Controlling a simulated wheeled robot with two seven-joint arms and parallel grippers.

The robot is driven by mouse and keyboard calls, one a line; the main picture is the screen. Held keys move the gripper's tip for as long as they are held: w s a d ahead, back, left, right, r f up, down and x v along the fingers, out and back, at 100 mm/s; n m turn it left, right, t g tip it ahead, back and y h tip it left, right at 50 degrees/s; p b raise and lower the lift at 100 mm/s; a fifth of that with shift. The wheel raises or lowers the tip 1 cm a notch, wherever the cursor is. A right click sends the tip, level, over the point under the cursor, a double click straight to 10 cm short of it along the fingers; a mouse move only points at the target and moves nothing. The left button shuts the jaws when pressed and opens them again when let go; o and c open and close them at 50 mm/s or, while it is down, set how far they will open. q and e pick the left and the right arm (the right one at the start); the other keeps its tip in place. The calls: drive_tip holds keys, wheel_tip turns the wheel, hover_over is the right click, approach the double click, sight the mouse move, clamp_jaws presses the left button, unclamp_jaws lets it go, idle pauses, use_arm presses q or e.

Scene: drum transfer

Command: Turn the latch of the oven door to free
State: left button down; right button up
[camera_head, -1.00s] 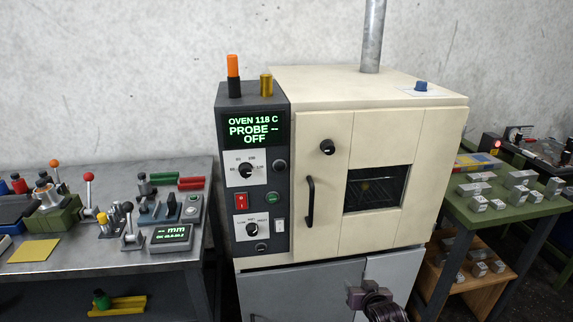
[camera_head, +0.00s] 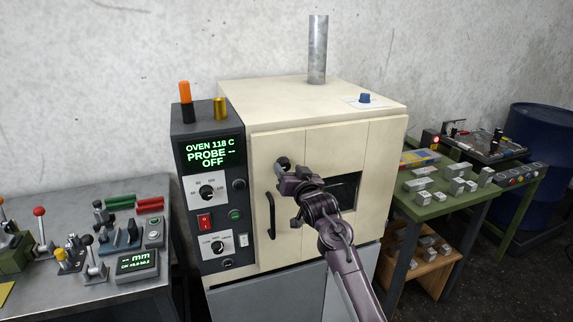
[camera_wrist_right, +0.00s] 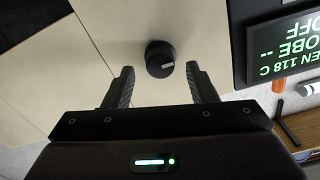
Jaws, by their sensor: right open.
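The cream oven door (camera_head: 343,140) is closed, with a dark window partly hidden by my right arm. The latch is a small black round knob (camera_head: 284,163) at the door's upper left, above the black bar handle (camera_head: 271,215). In the right wrist view the latch knob (camera_wrist_right: 160,58) shows a light mark on its face. My right gripper (camera_head: 288,175) is at the door just by the knob. Its two fingers (camera_wrist_right: 162,88) are open, one on each side of the knob's line, with the knob just beyond the tips. My left gripper is out of view.
The dark control panel (camera_head: 209,190) with its lit display stands left of the door. A grey bench (camera_head: 110,197) with levers is at the left. A green table (camera_head: 443,205) with metal blocks is at the right, and a blue drum (camera_head: 545,150) stands behind it.

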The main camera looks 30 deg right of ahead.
drive_tip(key=shift+x, duration=0.8)
drive_tip(key=shift+c, duration=0.3)
drive_tip(key=c, duration=0.9)
